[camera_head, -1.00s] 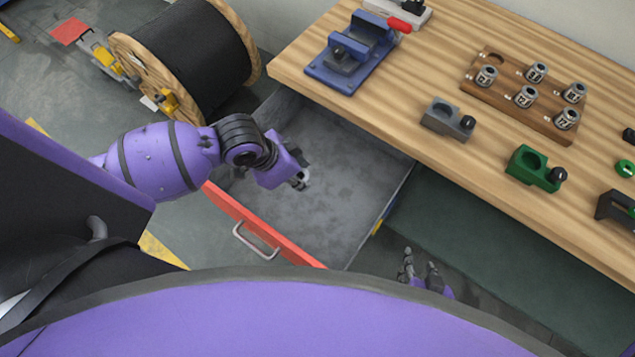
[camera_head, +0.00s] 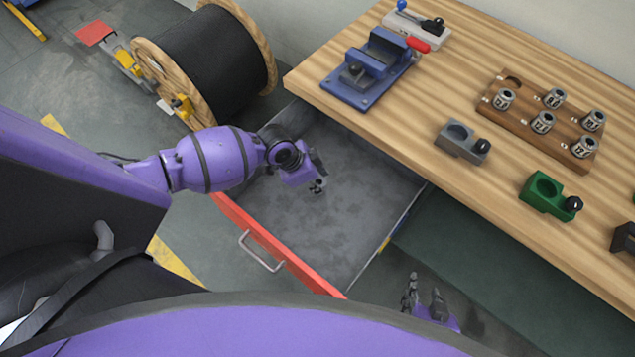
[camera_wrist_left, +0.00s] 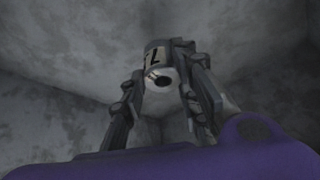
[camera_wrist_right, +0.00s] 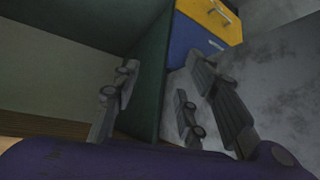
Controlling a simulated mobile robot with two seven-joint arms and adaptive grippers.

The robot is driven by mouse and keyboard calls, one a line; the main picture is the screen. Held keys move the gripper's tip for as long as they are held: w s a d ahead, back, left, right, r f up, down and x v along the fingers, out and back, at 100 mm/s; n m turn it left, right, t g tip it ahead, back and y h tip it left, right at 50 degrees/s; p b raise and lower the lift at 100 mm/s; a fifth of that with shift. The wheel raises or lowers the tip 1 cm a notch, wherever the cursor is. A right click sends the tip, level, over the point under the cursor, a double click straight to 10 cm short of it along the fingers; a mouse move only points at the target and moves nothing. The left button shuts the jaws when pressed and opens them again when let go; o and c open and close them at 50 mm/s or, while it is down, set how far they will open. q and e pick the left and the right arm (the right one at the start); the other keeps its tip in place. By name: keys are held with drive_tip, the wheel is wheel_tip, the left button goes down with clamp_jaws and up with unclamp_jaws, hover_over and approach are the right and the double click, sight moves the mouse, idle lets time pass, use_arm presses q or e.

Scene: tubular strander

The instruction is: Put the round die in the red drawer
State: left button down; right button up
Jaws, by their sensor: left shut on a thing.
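The red drawer (camera_head: 300,268) is pulled open below the bench, and its grey inside looks empty. My left gripper (camera_head: 319,186) is over the drawer's inside. In the left wrist view my left gripper (camera_wrist_left: 170,72) is shut on the round die (camera_wrist_left: 158,62), a grey cylinder with a dark hole and a black mark. Grey drawer walls surround it there; its height above the drawer floor is hard to tell. My right gripper (camera_head: 425,298) is low, right of the drawer, with nothing between its fingers. Its fingers stand apart in the right wrist view (camera_wrist_right: 155,105).
The wooden bench (camera_head: 440,85) holds a blue vise (camera_head: 370,70), a grey holder (camera_head: 462,142), a green holder (camera_head: 549,195) and a wooden rack (camera_head: 540,120) with several marked dies and one empty hole. A cable reel (camera_head: 210,65) stands left of the drawer.

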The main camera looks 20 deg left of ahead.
use_arm(q)
drive_tip(key=shift+w+f, duration=0.45)
drive_tip(key=shift+w, duration=0.05)
drive_tip(key=shift+w+f, duration=0.15)
drive_tip(key=shift+f, duration=1.4)
drive_tip(key=shift+f+b, duration=0.25)
drive_tip(key=shift+b, duration=0.15)
drive_tip(key=c, duration=1.3)
unclamp_jaws()
drive_tip(key=shift+a, duration=0.1)
drive_tip(key=shift+c, duration=0.2)
drive_tip(key=shift+r, duration=0.3)
drive_tip(key=p+v, duration=0.1)
drive_tip(key=v, duration=1.1)
drive_tip(key=shift+s, duration=0.2)
